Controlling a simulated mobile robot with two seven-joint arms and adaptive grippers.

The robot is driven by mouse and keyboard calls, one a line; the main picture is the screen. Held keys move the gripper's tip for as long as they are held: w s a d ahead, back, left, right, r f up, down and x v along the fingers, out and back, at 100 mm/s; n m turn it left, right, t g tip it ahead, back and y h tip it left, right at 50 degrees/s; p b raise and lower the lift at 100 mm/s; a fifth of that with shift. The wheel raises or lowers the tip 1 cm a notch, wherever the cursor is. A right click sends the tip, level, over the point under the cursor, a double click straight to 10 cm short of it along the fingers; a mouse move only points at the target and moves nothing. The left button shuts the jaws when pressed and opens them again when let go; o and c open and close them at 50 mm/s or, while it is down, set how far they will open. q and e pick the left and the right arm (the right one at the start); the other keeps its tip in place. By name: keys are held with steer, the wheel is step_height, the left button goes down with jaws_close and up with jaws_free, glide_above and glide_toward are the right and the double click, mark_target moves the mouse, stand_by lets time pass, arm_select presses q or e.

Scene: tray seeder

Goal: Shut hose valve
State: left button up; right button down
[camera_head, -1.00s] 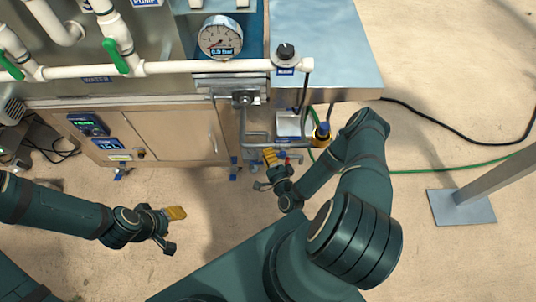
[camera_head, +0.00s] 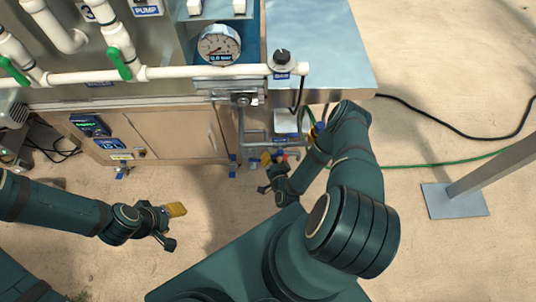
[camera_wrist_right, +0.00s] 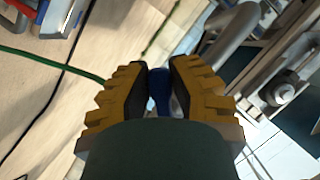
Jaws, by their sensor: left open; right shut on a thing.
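My right gripper (camera_head: 270,162) is low beside the metal frame under the bench, at its right end. In the right wrist view its yellow toothed fingers (camera_wrist_right: 160,88) are closed on a blue handle (camera_wrist_right: 160,84), seemingly the hose valve's. The fingers hide most of the handle, and the valve body cannot be made out. In the head view small red and blue parts show at the fingertips. The green hose (camera_head: 430,163) runs over the floor to the right and also shows in the wrist view (camera_wrist_right: 50,61). My left gripper (camera_head: 170,226) is open and empty above bare floor at the left.
The bench carries white pipes (camera_head: 190,72) with green-handled valves (camera_head: 120,64), a pressure gauge (camera_head: 219,46) and a black knob (camera_head: 282,58). A cabinet (camera_head: 180,135) stands below. A black cable (camera_head: 450,122) and a post's metal foot (camera_head: 432,200) are at the right.

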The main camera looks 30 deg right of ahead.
mark_target(281, 151)
steer(key=shift+s+d+f+n+g+h+p, duration=0.3)
steer(key=shift+d+n+g+h+p, duration=0.25)
steer(key=shift+n, duration=0.5)
steer(key=shift+s+d+f+n+g+h+p, duration=0.2)
steer(key=shift+s+d+n+g+h+p, duration=0.15)
steer(key=shift+d+n+h+p, duration=0.55)
steer(key=shift+s+d+f+n+g+h+p, duration=0.3)
steer(key=shift+n+g+p, duration=0.15)
steer(key=shift+n, duration=0.8)
steer(key=c, duration=0.9)
jaws_free()
steer(key=shift+o, duration=0.2)
steer(key=shift+r, duration=0.1)
step_height(281, 151, up, 10)
steer(key=shift+f, duration=0.1)
